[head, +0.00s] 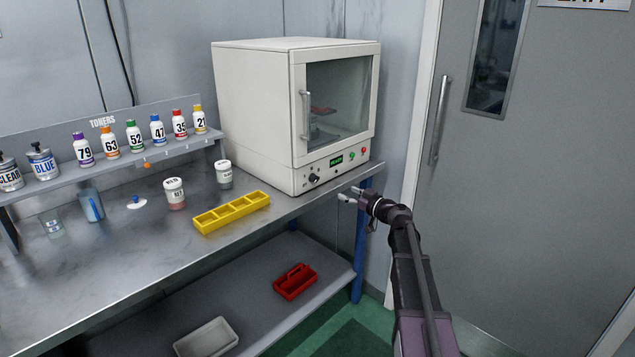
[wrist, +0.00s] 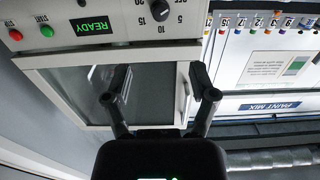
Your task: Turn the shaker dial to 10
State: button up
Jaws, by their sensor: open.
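The shaker is a cream cabinet (head: 252,110) with a glass door, standing at the right end of the bench. Its dark dial (head: 314,179) is low on the front panel. The dial also shows at the top edge of the wrist view (wrist: 160,11), upside down, with 5, 10, 15 and 20 printed around it. I cannot tell which mark it points at. My gripper (head: 349,198) is open and empty, in front of and to the right of the dial, apart from it. In the wrist view its two fingers (wrist: 159,82) show against the door, with the dial beyond them.
A green READY display (wrist: 93,27) and a red button (wrist: 16,35) share the panel. The door handle (head: 305,114) sticks out above the dial. A yellow tray (head: 232,213) lies on the bench in front of the cabinet. Toner bottles (head: 157,129) stand on the shelf at left.

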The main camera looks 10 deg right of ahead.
aim_at(317, 179)
jog(key=shift+w, duration=0.1)
jog(key=x, duration=1.3)
jog(key=shift+w+a, duration=0.25)
grip_shut()
